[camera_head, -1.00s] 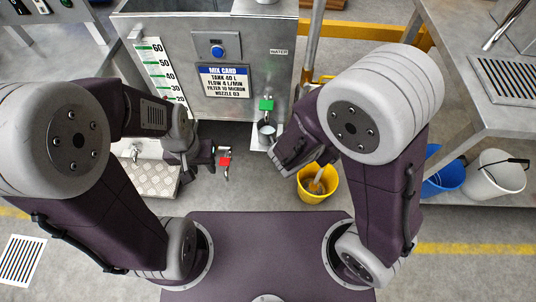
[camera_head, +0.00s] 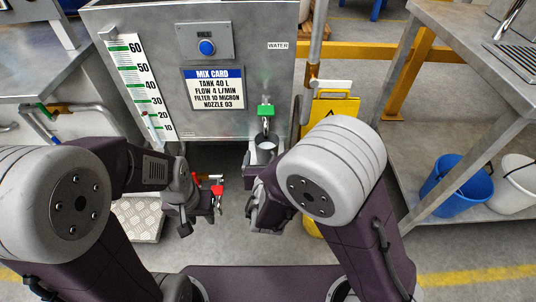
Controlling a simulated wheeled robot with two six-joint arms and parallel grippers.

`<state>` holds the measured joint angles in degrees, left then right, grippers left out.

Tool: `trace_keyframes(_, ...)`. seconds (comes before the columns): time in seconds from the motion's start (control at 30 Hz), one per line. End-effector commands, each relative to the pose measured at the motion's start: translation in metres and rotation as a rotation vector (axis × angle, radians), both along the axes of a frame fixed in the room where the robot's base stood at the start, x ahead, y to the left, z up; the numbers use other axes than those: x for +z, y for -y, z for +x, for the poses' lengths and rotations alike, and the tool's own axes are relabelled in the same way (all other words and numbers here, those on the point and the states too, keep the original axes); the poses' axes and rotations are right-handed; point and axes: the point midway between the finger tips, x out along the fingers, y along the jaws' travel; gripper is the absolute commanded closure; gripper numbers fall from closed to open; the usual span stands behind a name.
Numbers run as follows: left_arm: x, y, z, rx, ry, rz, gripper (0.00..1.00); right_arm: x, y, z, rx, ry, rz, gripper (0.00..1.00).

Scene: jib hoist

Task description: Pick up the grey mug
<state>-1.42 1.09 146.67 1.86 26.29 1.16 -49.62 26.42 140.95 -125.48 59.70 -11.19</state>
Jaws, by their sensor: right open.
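The grey mug (camera_head: 264,152) stands below the green-handled tap (camera_head: 265,111) on the front of the metal tank. Its dark opening faces up. My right gripper (camera_head: 262,172) is open and close in front of the mug, at its lower part. Whether its fingers touch the mug or lie around it is hard to tell. My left gripper (camera_head: 213,199) is at the left, apart from the mug, beside a red-handled tap (camera_head: 218,189). Its jaw opening does not show clearly.
The metal tank (camera_head: 160,70) with a mix card (camera_head: 212,88) and level scale stands behind the mug. A yellow sign (camera_head: 334,108) is to its right. A blue bucket (camera_head: 460,183) and a white bucket (camera_head: 515,185) stand at the right on a low shelf.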

Motion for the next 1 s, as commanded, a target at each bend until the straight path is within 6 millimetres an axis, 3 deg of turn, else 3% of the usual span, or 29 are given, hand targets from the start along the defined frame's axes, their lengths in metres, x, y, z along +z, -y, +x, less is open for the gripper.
trace_keyframes(0.1, -0.020, 0.000, 0.000, 0.000, 0.000, 0.000, 0.64, -0.014, 0.000, 0.020, -0.006, 0.002, 0.003, 0.11)
trace_keyframes(0.23, -0.028, 0.000, 0.000, 0.000, 0.000, 0.000, 0.64, -0.019, 0.000, 0.039, -0.004, 0.000, 0.003, 0.11)
trace_keyframes(0.5, -0.027, 0.000, 0.000, 0.000, 0.000, 0.000, 0.64, -0.018, -0.001, 0.046, -0.001, 0.000, 0.001, 0.11)
trace_keyframes(0.57, -0.027, 0.000, 0.000, 0.000, 0.000, 0.000, 0.64, -0.018, -0.001, 0.046, -0.001, 0.000, 0.001, 0.23)
trace_keyframes(0.8, -0.027, 0.000, 0.000, 0.000, 0.000, 0.000, 0.64, -0.017, -0.001, 0.046, -0.002, 0.001, 0.001, 0.89)
trace_keyframes(0.83, -0.027, 0.000, 0.000, 0.000, 0.000, 0.000, 0.64, -0.017, -0.001, 0.046, -0.002, 0.001, 0.001, 0.93)
trace_keyframes(1.0, -0.027, 0.000, 0.000, 0.000, 0.000, 0.000, 0.64, -0.017, -0.001, 0.046, -0.002, 0.001, 0.001, 0.93)
